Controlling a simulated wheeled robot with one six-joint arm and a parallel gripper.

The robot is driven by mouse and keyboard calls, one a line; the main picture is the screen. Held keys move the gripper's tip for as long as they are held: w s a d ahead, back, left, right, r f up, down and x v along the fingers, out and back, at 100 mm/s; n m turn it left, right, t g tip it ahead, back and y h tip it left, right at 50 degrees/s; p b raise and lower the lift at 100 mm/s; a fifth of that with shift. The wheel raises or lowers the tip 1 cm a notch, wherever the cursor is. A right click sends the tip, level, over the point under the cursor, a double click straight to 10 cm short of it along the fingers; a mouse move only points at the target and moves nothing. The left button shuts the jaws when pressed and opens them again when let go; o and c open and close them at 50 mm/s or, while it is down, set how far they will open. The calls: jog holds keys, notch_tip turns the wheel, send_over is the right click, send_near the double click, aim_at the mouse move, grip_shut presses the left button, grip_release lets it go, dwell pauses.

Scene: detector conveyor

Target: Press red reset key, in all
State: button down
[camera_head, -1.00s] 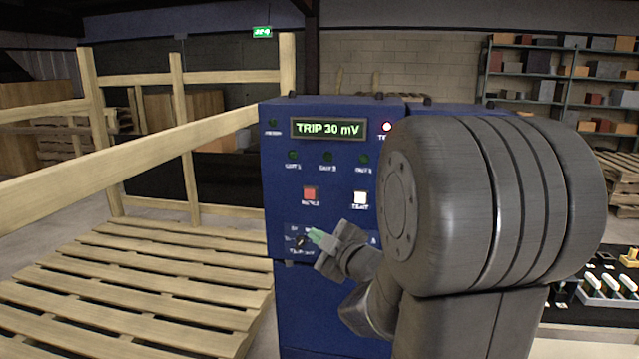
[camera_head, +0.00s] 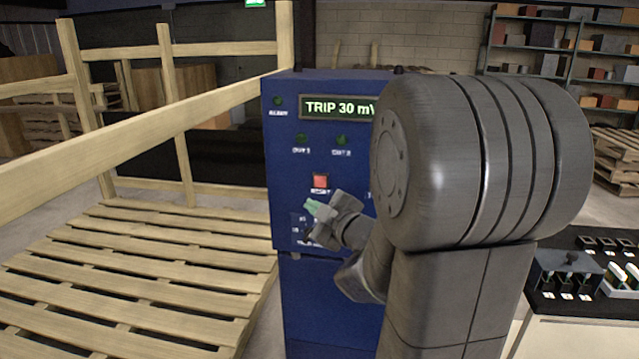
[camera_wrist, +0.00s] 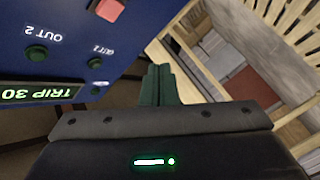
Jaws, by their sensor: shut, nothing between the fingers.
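The red reset key (camera_head: 320,181) is a small square button on the front of the blue detector cabinet (camera_head: 290,170), below the green lamps and the display reading TRIP 30 mV (camera_head: 338,107). It also shows in the wrist view at the top edge (camera_wrist: 109,9). My gripper (camera_head: 313,207) is shut and empty, its green fingertips just below and slightly left of the key in the head view. In the wrist view its fingers (camera_wrist: 160,84) stand apart from the key in the picture. Whether the fingertips touch the panel cannot be told. My arm hides the right part of the panel.
A wooden pallet frame (camera_head: 140,275) with rails stands left of the cabinet. A bench (camera_head: 585,325) with a switch box (camera_head: 567,275) lies to the right. Shelves with boxes (camera_head: 565,60) stand at the back right.

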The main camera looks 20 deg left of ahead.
aim_at(314, 184)
jog(key=shift+w+a+p, duration=0.3)
jog(key=shift+w+a, duration=0.05)
jog(key=shift+w, duration=1.05)
jog(key=shift+w+a+p, duration=0.3)
jog(key=shift+w+p, duration=0.05)
jog(key=shift+w, duration=1)
jog(key=shift+w+a+p, duration=0.3)
jog(key=shift+w+a, duration=0.05)
jog(key=shift+w, duration=1.05)
jog(key=shift+w, duration=0.15)
jog(key=shift+w+a, duration=0.1)
jog(key=shift+w, duration=0.15)
jog(key=shift+w+a, duration=0.1)
jog(key=shift+w, duration=0.4)
jog(key=shift+s, duration=0.1)
jog(key=shift+s+d+b, duration=0.2)
jog(key=shift+s+b, duration=0.45)
jog(key=shift+s, duration=0.15)
